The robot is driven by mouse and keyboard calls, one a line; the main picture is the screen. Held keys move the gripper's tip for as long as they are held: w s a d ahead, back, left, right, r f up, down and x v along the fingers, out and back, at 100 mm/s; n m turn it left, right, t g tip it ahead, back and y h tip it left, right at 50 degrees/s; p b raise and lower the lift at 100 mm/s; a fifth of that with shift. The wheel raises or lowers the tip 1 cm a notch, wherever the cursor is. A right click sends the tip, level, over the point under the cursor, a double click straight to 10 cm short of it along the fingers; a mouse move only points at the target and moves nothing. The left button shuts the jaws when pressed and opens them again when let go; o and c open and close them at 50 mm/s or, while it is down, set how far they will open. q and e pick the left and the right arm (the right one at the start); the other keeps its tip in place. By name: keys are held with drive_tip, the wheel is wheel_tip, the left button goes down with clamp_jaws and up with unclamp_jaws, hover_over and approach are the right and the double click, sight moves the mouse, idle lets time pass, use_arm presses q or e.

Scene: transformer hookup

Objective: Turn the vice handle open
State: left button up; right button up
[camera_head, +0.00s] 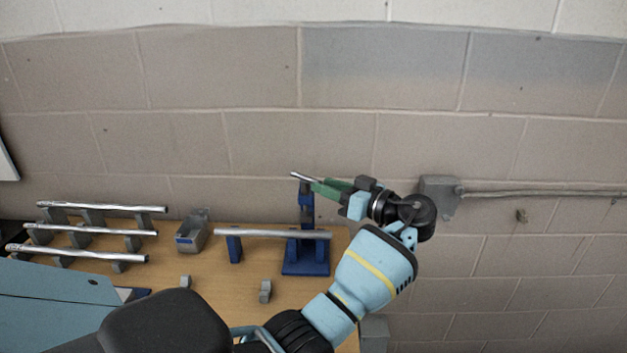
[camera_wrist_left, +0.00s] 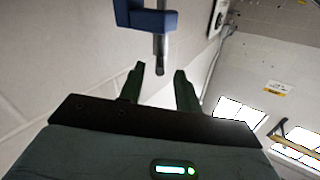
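The blue vice (camera_head: 306,262) stands at the right end of the wooden table. Its silver vice handle (camera_head: 301,175) juts out at the top, tilted a little. My left gripper (camera_head: 318,184), with green fingers, is at the handle from the right, at the height of the vice's top. In the left wrist view the handle (camera_wrist_left: 160,50) hangs from the blue vice part (camera_wrist_left: 150,19), and its end is near the gap between the two fingertips (camera_wrist_left: 158,74). The fingers are apart, and I see no contact with the handle. My right gripper is not in view.
A silver rod (camera_head: 265,233) lies across the vice and a blue stand (camera_head: 233,246). Several rods (camera_head: 90,231) rest on grey holders at the left. A grey bin (camera_head: 191,232) and small grey blocks (camera_head: 265,291) stand on the table (camera_head: 222,290). The wall is close behind.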

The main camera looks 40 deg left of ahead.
sight(312, 179)
use_arm(q)
drive_tip(key=shift+s+a+r, duration=0.1)
drive_tip(key=shift+s+a, duration=0.05)
drive_tip(key=shift+a, duration=1.8)
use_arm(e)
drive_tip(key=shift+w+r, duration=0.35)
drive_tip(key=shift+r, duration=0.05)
use_arm(q)
drive_tip(key=shift+c, duration=0.2)
clamp_jaws()
drive_tip(key=shift+w+a+f+n+g+h+b, duration=0.15)
drive_tip(key=shift+n+g+h+b, duration=0.25)
drive_tip(key=shift+n+g+b, duration=0.6)
drive_tip(key=shift+w+d+n+g+h+b, duration=0.15)
drive_tip(key=shift+n+g+h+b, duration=0.35)
drive_tip(key=shift+g+b, duration=0.9)
drive_tip(key=shift+w+a+f+n+g+h+b, duration=0.1)
drive_tip(key=shift+w+a+n+g+h+b, duration=0.15)
drive_tip(key=shift+n+g+b, duration=0.75)
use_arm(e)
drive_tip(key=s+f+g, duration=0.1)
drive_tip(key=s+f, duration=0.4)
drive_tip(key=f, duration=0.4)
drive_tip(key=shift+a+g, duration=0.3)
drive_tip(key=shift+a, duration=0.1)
